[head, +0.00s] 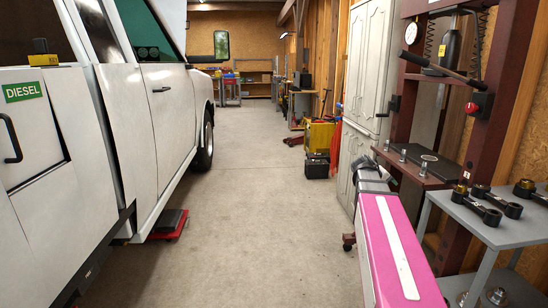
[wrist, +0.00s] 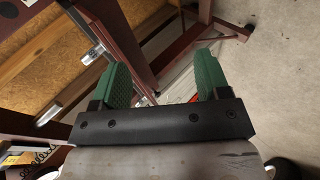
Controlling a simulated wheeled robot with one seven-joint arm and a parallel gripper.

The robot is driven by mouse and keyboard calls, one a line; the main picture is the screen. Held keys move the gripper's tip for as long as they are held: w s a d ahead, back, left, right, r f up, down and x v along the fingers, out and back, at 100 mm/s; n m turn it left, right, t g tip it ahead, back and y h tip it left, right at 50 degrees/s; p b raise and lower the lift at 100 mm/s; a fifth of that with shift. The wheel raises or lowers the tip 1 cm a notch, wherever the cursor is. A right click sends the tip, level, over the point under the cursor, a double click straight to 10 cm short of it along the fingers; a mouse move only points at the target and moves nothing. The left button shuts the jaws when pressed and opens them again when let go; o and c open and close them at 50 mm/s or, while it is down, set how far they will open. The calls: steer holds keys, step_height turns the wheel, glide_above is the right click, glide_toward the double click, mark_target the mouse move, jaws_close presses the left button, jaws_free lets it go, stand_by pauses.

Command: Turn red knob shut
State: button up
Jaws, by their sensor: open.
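A red knob (head: 472,108) sticks out from a small dark box on the upright of the maroon press frame (head: 490,145) at the right of the head view. I cannot pick it out in the wrist view. My gripper (wrist: 164,76) shows in the wrist view with two green fingers spread apart and nothing held between them. Beyond the fingers are maroon frame beams (wrist: 140,45) and the floor. A small orange-red patch (wrist: 192,98) shows near the right finger, too little to identify. My pink arm reaches forward below the knob in the head view.
A grey cart (head: 510,232) with black tools stands at the right, close to my arm. White cabinets (head: 365,70) stand beyond the press. A white pickup (head: 90,150) fills the left. The concrete floor (head: 260,200) between is clear.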

steer(key=s+a+f+g+y, duration=0.1)
steer(key=s+a+f+y, duration=0.2)
steer(key=s+a+f, duration=0.2)
steer(key=s+a+f+m+g+y, duration=0.1)
steer(key=s+a+f+y, duration=0.2)
steer(key=a+f, duration=0.9)
steer(key=s+a+f+g+y, duration=0.1)
steer(key=s+a+f+y, duration=0.2)
steer(key=s+a+f, duration=0.5)
steer(key=shift+s+a+f+m, duration=0.2)
steer(key=shift+a+f+m, duration=0.15)
steer(key=shift+a, duration=0.2)
